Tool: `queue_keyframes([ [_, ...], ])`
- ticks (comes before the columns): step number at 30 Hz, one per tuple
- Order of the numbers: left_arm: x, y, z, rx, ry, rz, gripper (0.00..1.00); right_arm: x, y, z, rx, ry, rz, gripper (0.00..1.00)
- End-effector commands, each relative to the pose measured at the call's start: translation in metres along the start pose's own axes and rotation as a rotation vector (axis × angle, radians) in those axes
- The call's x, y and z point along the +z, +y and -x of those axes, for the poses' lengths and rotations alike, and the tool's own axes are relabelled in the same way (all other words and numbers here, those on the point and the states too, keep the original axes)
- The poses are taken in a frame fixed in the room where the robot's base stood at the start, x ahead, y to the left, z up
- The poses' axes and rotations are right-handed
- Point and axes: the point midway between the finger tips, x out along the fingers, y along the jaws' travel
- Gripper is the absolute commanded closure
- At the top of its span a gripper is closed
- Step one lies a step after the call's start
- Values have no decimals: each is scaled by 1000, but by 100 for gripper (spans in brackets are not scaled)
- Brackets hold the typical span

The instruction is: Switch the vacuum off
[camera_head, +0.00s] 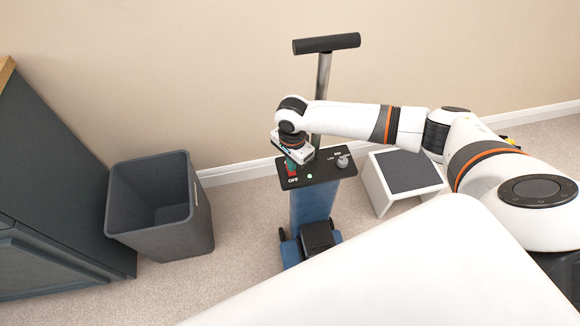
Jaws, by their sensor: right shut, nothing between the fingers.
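The vacuum stands upright by the wall, with a blue body (311,208), a black T-handle (326,43) and a dark control panel (318,172) on top. The panel has an OFF label, a lit green light (309,176), a red switch (291,170) at its left and a grey knob (342,161) at its right. My right gripper (289,162) is over the panel's left end, pointing down at the switch. It is shut with nothing held. Its fingertips are small here, and I cannot tell whether they touch the switch. The left gripper is not in view.
A grey bin (158,231) stands left of the vacuum, beside a dark cabinet (45,200). A white step stool (377,187) with a dark top stands right of the vacuum, under my right arm. Carpet is clear between bin and vacuum.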

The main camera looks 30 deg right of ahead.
Motion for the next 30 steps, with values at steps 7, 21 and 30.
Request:
queue_keyframes([
  [7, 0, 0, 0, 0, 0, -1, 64, 0, 0, 0, 0, 0, 0, 100],
  [21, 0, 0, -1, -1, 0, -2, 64, 0, 0, -3, 0, 0, 0, 100],
  [30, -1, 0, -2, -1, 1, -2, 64, 0, 0, -8, 0, 0, 0, 100],
])
